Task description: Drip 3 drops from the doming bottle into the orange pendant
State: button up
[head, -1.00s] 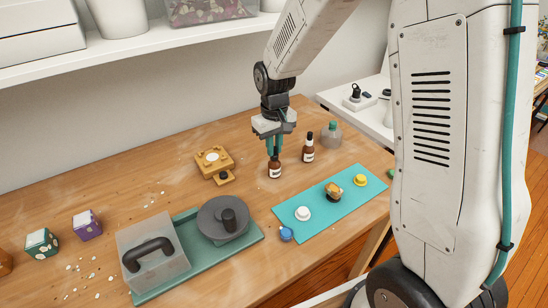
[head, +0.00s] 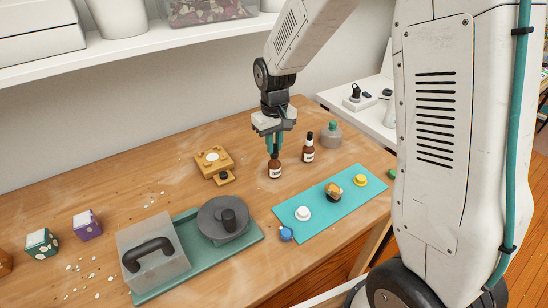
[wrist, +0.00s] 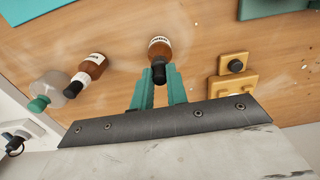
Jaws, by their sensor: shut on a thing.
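My gripper (head: 274,146) has its teal fingers shut around the dark neck of a small brown bottle (head: 275,171) with a white label. The bottle is upright and looks to be at the tabletop; it also shows between the fingers in the wrist view (wrist: 159,48). A second brown bottle (head: 308,153) stands to its right, apart from my gripper. I cannot read which label is the doming one. On a teal mat (head: 318,218) sit a white round piece (head: 303,213), an orange-brown piece with a dark part (head: 333,192), perhaps the orange pendant, and a yellow piece (head: 360,180).
A clear bottle with a green cap (head: 331,136) stands behind the brown ones. A yellow block fixture (head: 213,160) is left of my gripper. A grey round lidded pot (head: 222,220) and a translucent handled box (head: 153,259) stand front left.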

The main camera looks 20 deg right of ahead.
jog(key=shift+r, duration=0.2)
jog(key=shift+r, duration=4.05)
